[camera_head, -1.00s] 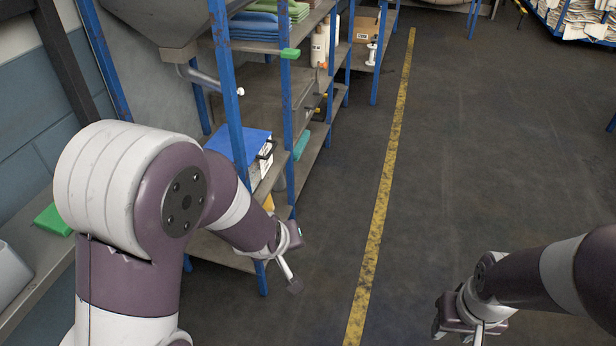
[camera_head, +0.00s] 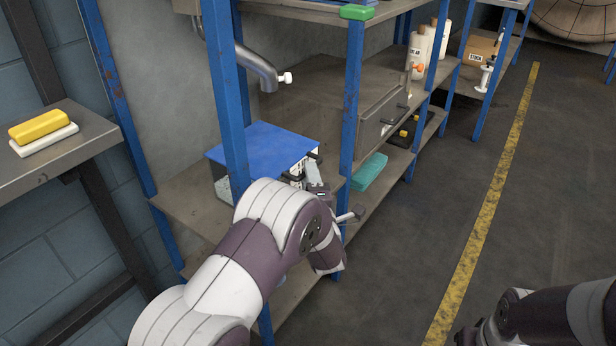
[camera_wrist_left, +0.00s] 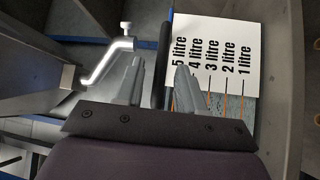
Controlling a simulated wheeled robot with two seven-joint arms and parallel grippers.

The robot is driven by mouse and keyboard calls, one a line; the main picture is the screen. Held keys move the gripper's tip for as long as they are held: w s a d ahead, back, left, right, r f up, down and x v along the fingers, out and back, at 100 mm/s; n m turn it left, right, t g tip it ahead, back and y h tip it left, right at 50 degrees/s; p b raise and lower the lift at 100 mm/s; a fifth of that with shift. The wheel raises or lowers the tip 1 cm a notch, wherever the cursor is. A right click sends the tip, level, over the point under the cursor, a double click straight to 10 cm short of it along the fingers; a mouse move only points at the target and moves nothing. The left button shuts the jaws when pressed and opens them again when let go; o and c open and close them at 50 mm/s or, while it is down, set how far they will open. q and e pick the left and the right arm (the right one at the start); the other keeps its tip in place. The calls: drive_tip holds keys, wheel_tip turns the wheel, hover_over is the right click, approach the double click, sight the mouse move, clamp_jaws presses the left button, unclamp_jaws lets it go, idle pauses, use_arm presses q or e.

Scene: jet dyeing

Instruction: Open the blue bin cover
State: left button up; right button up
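The blue bin cover (camera_head: 262,148) lies flat and closed on a bin on the lower shelf, behind a blue post. A dark handle (camera_head: 313,154) is at its right front edge. My left gripper (camera_head: 318,185) is right at that handle, partly hidden by my arm. In the left wrist view, its two fingers (camera_wrist_left: 160,88) are apart, with a dark bar (camera_wrist_left: 164,50) between them. I see no clear grip on the bar. A white litre scale label (camera_wrist_left: 215,50) is just beyond the fingers. My right arm is at the lower right; its gripper is out of frame.
Blue shelf posts (camera_head: 354,90) stand close to my left arm. A bent pipe (camera_head: 258,68) with a white tap is above the bin. A teal item (camera_head: 369,172) lies to its right. A bench with a yellow block (camera_head: 40,126) is at left. The floor right is clear.

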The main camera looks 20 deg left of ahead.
use_arm(q)
drive_tip(key=shift+x, duration=1.2)
drive_tip(key=shift+w, duration=0.15)
clamp_jaws()
drive_tip(key=shift+d, duration=0.1)
drive_tip(key=s+d+b, duration=0.1)
drive_tip(key=s+d, duration=0.2)
drive_tip(key=d, duration=0.5)
drive_tip(key=s+d+b, duration=0.1)
drive_tip(key=s+d, duration=0.2)
drive_tip(key=d, duration=0.6)
drive_tip(key=shift+s+d, duration=0.3)
drive_tip(key=shift+d, duration=0.05)
drive_tip(key=shift+f, duration=0.1)
unclamp_jaws()
